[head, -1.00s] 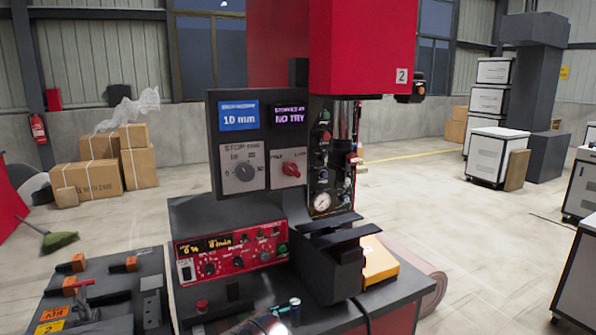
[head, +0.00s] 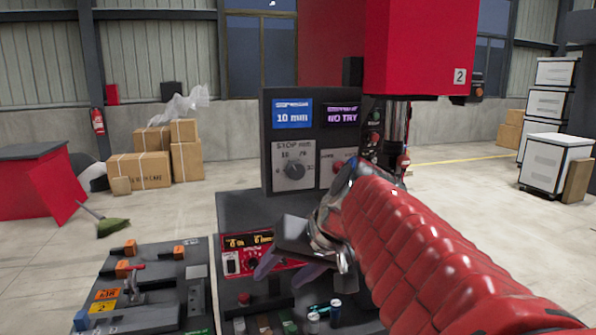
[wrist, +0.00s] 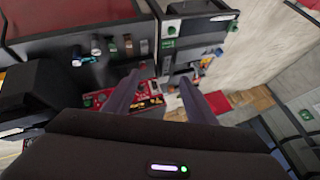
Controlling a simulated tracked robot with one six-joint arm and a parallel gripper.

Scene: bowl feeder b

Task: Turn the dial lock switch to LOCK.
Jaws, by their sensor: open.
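The dial lock switch, a red knob (head: 338,166) on a white plate, sits on the dark upright panel (head: 267,165) below the purple "NO TRY" display (head: 341,116). My arm covers the right part of its plate, so I cannot read its setting. A grey STOP dial (head: 294,168) is on the white plate to its left. My gripper (head: 283,272) is open and empty, lower than the switch and to its left, in front of the red control box (head: 234,262). In the wrist view its two fingers (wrist: 160,80) are apart, with the switch not identifiable.
A dark tool bench (head: 150,310) with orange-handled clamps stands at the left. Small cylinders (head: 336,308) stand below my gripper. The red press head (head: 420,45) hangs above right. Cartons (head: 140,170) lie behind on open floor.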

